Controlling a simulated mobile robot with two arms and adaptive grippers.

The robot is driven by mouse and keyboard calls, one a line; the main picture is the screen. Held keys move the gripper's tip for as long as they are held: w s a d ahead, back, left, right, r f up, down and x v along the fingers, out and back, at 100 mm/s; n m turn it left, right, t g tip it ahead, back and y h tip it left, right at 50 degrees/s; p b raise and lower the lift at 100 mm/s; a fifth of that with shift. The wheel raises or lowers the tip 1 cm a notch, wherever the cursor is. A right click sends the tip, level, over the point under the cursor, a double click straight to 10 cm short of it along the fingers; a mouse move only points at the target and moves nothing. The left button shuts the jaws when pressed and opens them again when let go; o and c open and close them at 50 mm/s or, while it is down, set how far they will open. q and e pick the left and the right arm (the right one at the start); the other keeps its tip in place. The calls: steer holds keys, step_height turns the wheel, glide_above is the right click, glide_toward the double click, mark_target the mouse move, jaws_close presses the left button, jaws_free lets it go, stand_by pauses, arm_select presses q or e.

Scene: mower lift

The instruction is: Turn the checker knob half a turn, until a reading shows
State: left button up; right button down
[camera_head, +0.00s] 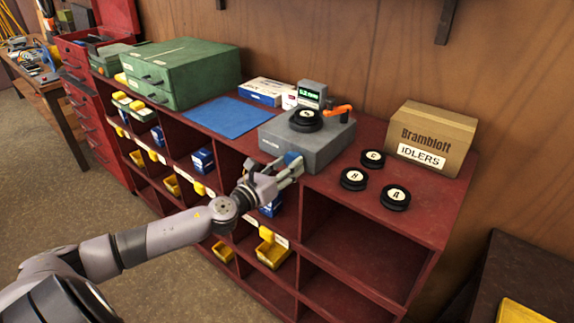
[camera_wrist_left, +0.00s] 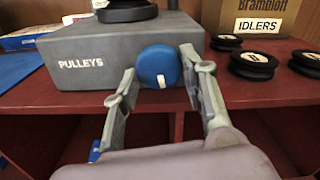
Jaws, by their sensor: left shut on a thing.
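The checker is a grey box (camera_head: 312,138) marked PULLEYS on the red shelf top, and it fills the upper left of the left wrist view (camera_wrist_left: 100,62). Its blue round knob (camera_wrist_left: 158,62) is on the front face, with a white mark near the bottom. A black pulley (camera_head: 305,121) sits on top, beside an orange handle (camera_head: 337,110). A small display (camera_head: 312,92) behind it shows green characters too small to read. My left gripper (camera_head: 291,166) is shut on the knob, one finger on each side. My right gripper is out of view.
Black pulleys marked C (camera_head: 373,158), B (camera_head: 353,179) and A (camera_head: 395,198) lie right of the checker. A cardboard IDLERS box (camera_head: 431,138) stands behind them. A blue mat (camera_head: 226,117) and green drawer case (camera_head: 182,72) are to the left.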

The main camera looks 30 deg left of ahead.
arm_select(q)
steer(key=shift+f+m, duration=0.1)
steer(key=shift+m, duration=1.1)
steer(key=o, duration=1.2)
steer(key=shift+a, duration=0.1)
steer(key=shift+c, duration=0.2)
steer(key=s, duration=1.2)
steer(key=shift+a, duration=0.45)
